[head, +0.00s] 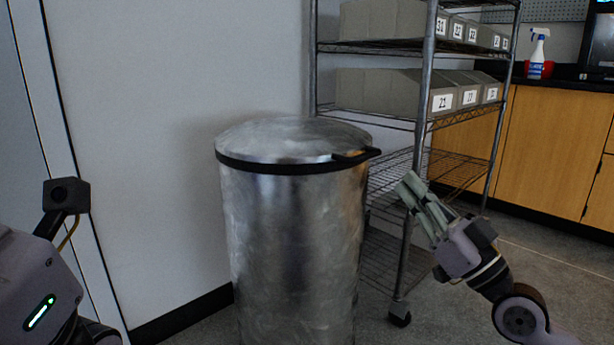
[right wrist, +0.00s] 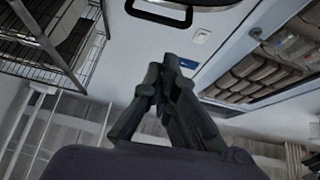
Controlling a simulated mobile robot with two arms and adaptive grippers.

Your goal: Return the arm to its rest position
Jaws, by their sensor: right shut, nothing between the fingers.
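My right gripper (head: 413,188) is raised in front of the wire shelf, to the right of the metal bin. Its fingers are together and empty, pointing up and to the left. In the right wrist view the shut fingers (right wrist: 162,75) show in the middle with nothing between them. At the left edge of the head view part of my left arm (head: 35,290) shows, but its gripper is not in the picture.
A closed silver bin (head: 290,230) with a black rim stands at the centre. A wire shelf (head: 428,80) on casters holds numbered grey boxes (head: 385,92). Wooden cabinets (head: 555,145) and a spray bottle (head: 537,55) are at the right. Grey floor (head: 540,285) is open at lower right.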

